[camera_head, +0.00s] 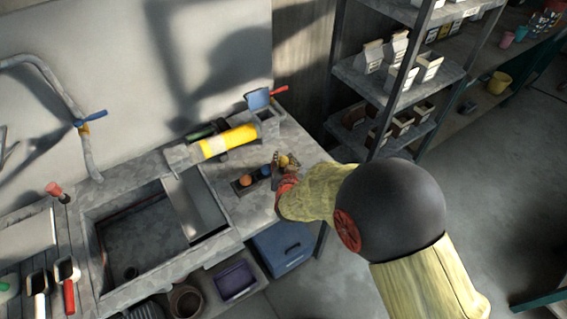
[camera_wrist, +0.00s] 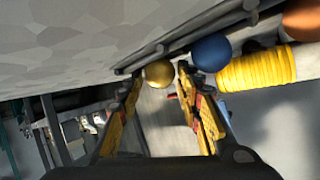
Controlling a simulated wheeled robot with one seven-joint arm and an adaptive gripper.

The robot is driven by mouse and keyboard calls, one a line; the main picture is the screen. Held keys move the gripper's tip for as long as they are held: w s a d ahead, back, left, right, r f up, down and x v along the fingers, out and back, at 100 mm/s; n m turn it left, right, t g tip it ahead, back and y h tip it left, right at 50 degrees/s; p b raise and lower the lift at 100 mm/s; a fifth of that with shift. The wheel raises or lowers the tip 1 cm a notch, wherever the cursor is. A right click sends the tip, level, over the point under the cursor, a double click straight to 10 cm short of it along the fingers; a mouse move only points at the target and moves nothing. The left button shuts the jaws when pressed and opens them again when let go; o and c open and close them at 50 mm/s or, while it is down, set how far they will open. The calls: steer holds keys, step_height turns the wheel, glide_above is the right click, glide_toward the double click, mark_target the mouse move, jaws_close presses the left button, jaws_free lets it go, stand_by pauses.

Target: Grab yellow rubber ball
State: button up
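The yellow rubber ball (camera_wrist: 159,73) shows in the wrist view between and just beyond the two fingertips of my gripper (camera_wrist: 158,79). The fingers are apart, with a gap on both sides of the ball. In the head view the yellow ball (camera_head: 284,160) is at the right end of a dark holder (camera_head: 240,190), with my gripper (camera_head: 285,169) close against it and partly covering it. A blue ball (camera_head: 266,171) and an orange ball (camera_head: 246,180) sit to its left in the holder. The wrist view shows the blue ball (camera_wrist: 211,52) beside the right finger.
A yellow cylinder (camera_head: 228,141) lies behind the balls on the grey counter (camera_head: 305,146); it also shows in the wrist view (camera_wrist: 258,69). A sink (camera_head: 145,240) is to the left. A shelf rack (camera_head: 352,78) stands at the right. A blue bin (camera_head: 282,247) is below the counter.

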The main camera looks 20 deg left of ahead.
steer(key=shift+c, duration=1.3)
steer(key=c, duration=0.4)
steer(key=shift+o, duration=0.2)
